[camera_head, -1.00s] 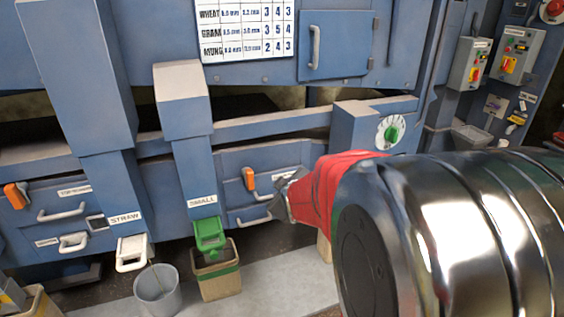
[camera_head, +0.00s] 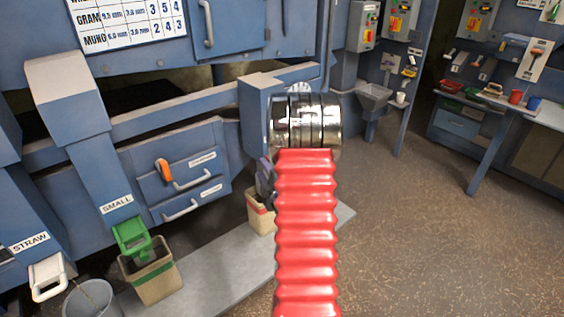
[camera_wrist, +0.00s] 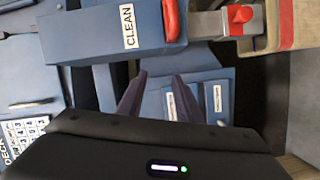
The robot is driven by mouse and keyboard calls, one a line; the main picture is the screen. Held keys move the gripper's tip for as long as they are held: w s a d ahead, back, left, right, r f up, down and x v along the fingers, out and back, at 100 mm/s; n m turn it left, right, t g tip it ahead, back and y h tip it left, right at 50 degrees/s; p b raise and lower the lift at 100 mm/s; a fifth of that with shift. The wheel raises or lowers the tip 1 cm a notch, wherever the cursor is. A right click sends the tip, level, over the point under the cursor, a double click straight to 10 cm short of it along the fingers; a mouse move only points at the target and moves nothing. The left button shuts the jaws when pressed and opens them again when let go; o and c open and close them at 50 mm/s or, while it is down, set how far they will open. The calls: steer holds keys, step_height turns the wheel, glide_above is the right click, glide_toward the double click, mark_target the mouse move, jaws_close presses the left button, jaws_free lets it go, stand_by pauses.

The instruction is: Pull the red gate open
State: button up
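In the wrist view, a blue chute (camera_wrist: 110,30) labelled CLEAN lies sideways across the top. At its end is a red gate part (camera_wrist: 172,20), with a grey piece and a red tip (camera_wrist: 240,15) beyond it to the right. My gripper (camera_wrist: 160,82) is open and empty. Its two dark fingers point toward the chute and are apart from the red part. Only a dark sliver of my gripper (camera_head: 266,175) shows left of the arm.
A beige bin (camera_head: 258,212) with a red band stands left of my arm; a similar one shows in the wrist view (camera_wrist: 292,25). The SMALL chute's green gate (camera_head: 131,237) and STRAW chute's white gate (camera_head: 48,275) are further left. Open floor (camera_head: 410,240) lies right.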

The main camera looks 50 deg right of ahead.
steer(key=s+d+f+h, duration=0.1)
steer(key=s+d+f, duration=0.1)
steer(key=s+f, duration=0.1)
steer(key=s+d+f+n+t+h, duration=0.1)
steer(key=s+d+f, duration=0.1)
steer(key=s, duration=0.4)
steer(key=shift+s+d+f+h, duration=0.25)
steer(key=shift+d+f+h, duration=0.15)
steer(key=shift+f, duration=0.25)
steer(key=shift+w+d, duration=0.1)
steer(key=shift+w, duration=0.05)
steer(key=x, duration=1.3)
steer(key=shift+w+r, duration=0.3)
steer(key=c, duration=0.7)
steer(key=shift+r, duration=0.1)
jaws_close()
steer(key=shift+r+t, duration=0.1)
steer(key=shift+t, duration=0.2)
